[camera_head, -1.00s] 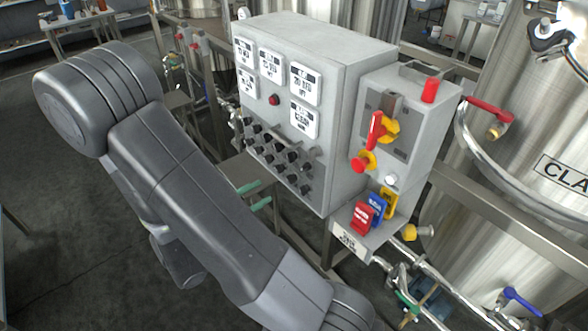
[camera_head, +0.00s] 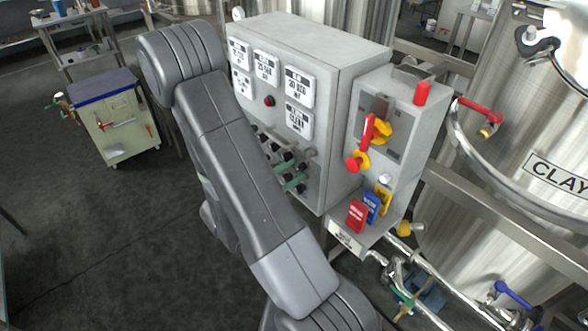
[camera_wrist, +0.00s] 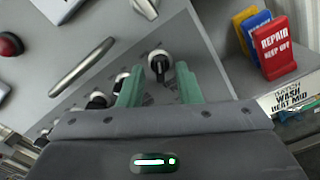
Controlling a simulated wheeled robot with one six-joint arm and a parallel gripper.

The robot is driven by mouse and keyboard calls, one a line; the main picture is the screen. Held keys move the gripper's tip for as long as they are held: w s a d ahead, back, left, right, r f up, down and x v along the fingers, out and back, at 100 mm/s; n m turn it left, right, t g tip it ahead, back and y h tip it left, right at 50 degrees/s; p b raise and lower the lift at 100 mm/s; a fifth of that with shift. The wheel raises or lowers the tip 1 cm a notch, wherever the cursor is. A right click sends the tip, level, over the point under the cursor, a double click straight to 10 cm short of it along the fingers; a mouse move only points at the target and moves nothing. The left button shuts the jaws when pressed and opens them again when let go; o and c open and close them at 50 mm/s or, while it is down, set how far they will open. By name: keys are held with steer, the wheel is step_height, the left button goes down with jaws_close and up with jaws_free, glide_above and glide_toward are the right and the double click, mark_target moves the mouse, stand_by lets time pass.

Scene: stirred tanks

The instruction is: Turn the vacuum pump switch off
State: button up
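A grey control cabinet (camera_head: 345,100) carries rows of black rotary switches on the lower part of its front. The labels by them are too small to read, so I cannot tell which is the vacuum pump switch. My gripper (camera_head: 291,175), with green fingers, is at the lower right of these rows, partly behind my arm. In the wrist view my gripper (camera_wrist: 158,80) is open. A black switch with a pale collar (camera_wrist: 160,66) shows between and just beyond the fingertips; contact cannot be told. More black switches (camera_wrist: 97,101) lie to the left, partly hidden by my gripper.
A metal bar handle (camera_wrist: 82,68) and a red button (camera_wrist: 9,44) are on the panel. A steel tank (camera_head: 520,130) stands right; a cart (camera_head: 115,125) stands left.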

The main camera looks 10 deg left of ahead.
steer(key=shift+w+d, duration=0.35)
steer(key=shift+w, duration=0.05)
jaws_close()
steer(key=shift+n, duration=0.4)
steer(key=n+p, duration=0.1)
steer(key=n, duration=0.4)
steer(key=shift+n, duration=0.3)
steer(key=n+p, duration=0.2)
steer(key=n, duration=0.3)
steer(key=shift+n, duration=0.4)
